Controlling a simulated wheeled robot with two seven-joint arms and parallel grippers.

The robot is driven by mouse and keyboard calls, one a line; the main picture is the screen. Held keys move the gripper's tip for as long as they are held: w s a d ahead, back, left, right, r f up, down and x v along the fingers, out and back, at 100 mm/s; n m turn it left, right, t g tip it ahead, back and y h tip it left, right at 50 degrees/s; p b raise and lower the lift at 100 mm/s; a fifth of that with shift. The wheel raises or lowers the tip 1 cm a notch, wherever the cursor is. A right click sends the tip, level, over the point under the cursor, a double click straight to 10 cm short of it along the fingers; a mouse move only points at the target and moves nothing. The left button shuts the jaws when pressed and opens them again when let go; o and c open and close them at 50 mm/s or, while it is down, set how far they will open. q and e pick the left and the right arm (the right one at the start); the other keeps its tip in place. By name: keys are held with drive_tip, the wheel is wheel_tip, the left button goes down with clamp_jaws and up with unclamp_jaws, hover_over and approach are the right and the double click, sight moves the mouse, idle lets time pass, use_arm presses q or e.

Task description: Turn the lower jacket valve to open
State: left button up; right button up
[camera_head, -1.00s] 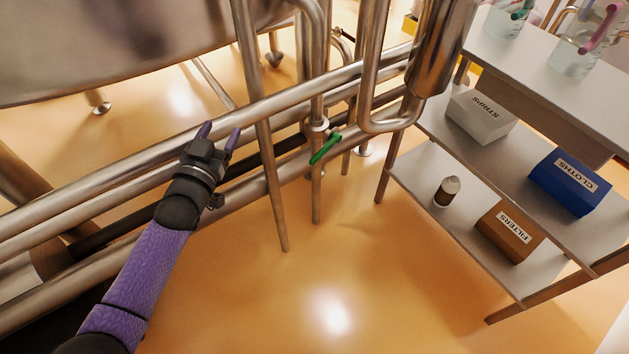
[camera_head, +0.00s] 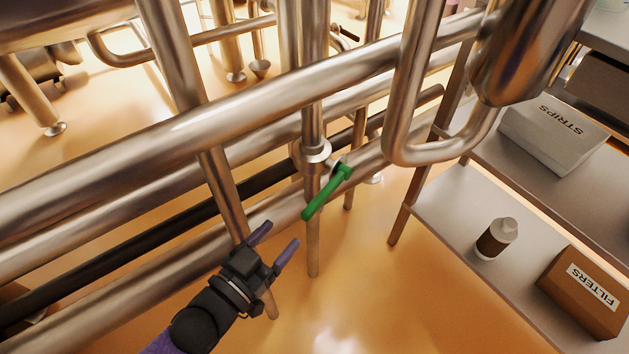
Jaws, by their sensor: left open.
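The lower jacket valve shows as a green lever handle (camera_head: 328,192) on a vertical steel pipe, just under a round collar (camera_head: 314,154). The handle slants from its pivot at upper right down to lower left, across the pipe's line. My left gripper (camera_head: 274,244) is open and empty, to the lower left of the handle and apart from it. Its two purple fingers point up and to the right. My right gripper is not in view.
Thick steel pipes (camera_head: 180,135) cross above and left of my left gripper. A slanted post (camera_head: 224,190) stands just behind it. Floor below the handle is clear.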

sight(314, 202)
use_arm(q)
drive_tip(key=b+x, duration=0.1)
drive_tip(key=x, duration=0.2)
drive_tip(key=b+x, duration=0.2)
drive_tip(key=x, duration=0.1)
drive_tip(key=f+b+x, duration=0.1)
drive_tip(key=x, duration=0.2)
drive_tip(key=shift+d+b, duration=0.3)
drive_tip(key=shift+b, duration=0.05)
drive_tip(key=shift+w+d+r, duration=0.15)
drive_tip(key=shift+w+d, duration=0.05)
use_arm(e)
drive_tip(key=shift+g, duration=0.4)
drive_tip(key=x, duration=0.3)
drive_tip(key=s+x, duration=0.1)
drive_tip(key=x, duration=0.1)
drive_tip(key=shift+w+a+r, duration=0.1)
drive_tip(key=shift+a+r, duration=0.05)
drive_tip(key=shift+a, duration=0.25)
use_arm(q)
clamp_jaws()
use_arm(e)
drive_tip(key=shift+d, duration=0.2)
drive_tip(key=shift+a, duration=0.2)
